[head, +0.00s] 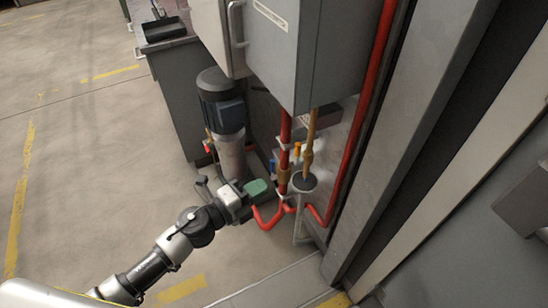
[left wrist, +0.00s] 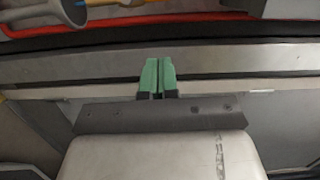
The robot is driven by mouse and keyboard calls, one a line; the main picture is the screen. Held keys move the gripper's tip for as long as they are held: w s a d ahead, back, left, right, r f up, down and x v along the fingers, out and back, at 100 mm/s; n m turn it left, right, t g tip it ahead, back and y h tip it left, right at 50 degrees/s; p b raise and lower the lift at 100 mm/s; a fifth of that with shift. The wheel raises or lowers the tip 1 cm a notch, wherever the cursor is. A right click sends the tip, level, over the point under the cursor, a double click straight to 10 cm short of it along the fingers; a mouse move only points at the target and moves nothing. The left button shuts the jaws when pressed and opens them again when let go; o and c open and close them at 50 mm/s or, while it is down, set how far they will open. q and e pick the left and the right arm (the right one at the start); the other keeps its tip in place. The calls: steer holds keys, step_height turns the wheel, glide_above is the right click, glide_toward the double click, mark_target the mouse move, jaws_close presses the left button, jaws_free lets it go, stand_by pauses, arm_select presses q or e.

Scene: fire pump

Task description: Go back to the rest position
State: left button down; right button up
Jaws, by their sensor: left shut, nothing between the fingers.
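My left gripper (head: 257,188) reaches in from the lower left in the head view, with its green fingers beside the red pipes. In the left wrist view the two green fingers (left wrist: 158,76) lie together, shut with nothing between them. My right gripper is in neither view.
A grey motor pump (head: 222,105) stands just behind my left gripper. Red pipes (head: 267,221) run close by its fingers, near valves with blue and orange handles. A grey cabinet (head: 300,50) hangs above. Open floor (head: 75,160) lies to the left.

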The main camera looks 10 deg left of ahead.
arm_select(q)
steer(key=s+a+f+n+g+y+p, duration=0.1)
steer(key=s+a+f+n+y+p, duration=0.15)
steer(key=a+f+n, duration=0.4)
steer(key=s+a+f+n+g+y+p, duration=0.1)
steer(key=s+f+n+y, duration=0.2)
steer(key=f, duration=0.6)
steer(key=s+a+f+n+y+p, duration=0.1)
steer(key=a+f+n+y, duration=0.3)
steer(key=f, duration=0.4)
steer(key=s+f+n+g+y+p, duration=0.1)
steer(key=s+f+n+g, duration=0.2)
steer(key=s, duration=0.8)
steer(key=s+a+f+n+g+p, duration=0.1)
steer(key=s+f+n+g, duration=0.2)
steer(key=s+f, duration=0.3)
steer(key=s+f+n+g+y+p, duration=0.1)
steer(key=s+f+n+g, duration=0.3)
steer(key=s, duration=1.2)
steer(key=shift+a+f+y+p, duration=0.25)
steer(key=shift+f+y+p, duration=0.15)
steer(key=shift+f, duration=0.4)
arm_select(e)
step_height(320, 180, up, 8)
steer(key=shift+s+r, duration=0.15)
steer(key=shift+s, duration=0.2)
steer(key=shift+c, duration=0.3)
